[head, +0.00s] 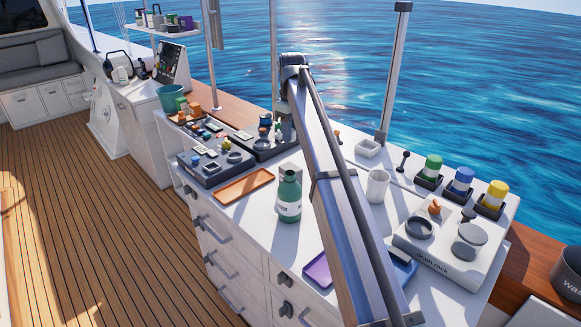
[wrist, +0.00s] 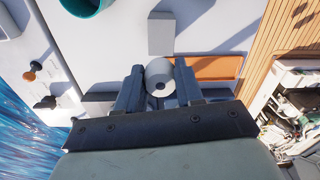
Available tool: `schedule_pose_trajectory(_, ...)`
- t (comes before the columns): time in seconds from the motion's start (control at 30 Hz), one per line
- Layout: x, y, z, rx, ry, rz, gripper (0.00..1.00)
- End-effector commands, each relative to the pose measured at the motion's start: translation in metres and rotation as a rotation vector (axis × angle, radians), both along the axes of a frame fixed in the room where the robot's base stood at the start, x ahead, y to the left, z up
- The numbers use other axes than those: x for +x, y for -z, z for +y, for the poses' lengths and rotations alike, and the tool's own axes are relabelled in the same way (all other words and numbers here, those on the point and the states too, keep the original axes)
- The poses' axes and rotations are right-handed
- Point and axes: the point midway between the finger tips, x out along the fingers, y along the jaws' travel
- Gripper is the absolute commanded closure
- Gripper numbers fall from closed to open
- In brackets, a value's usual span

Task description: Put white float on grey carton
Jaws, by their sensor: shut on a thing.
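The white float (wrist: 160,78), a pale rounded piece with a dark hole in its end, sits between the fingers of my gripper (wrist: 159,82) in the wrist view. The fingers are shut on its two sides. The grey carton (wrist: 161,34), a plain box, stands on the pale surface just beyond the float in the wrist view, with a gap between them in the picture. How high the float is held is hard to tell.
In the head view, a green bottle (head: 289,194), a white mug (head: 377,186) and a drain rack (head: 450,245) crowd the counter.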

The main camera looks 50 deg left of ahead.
Motion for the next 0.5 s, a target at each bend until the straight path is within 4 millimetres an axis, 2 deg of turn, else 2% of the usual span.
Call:
schedule_pose_trajectory(0.17, -0.002, 0.018, -0.003, -0.002, -0.016, 0.001, 0.92)
schedule_pose_trajectory(0.4, -0.002, 0.055, -0.003, -0.001, -0.016, 0.001, 0.92)
schedule_pose_trajectory(0.5, -0.002, 0.063, -0.002, 0.0, -0.016, 0.0, 0.92)
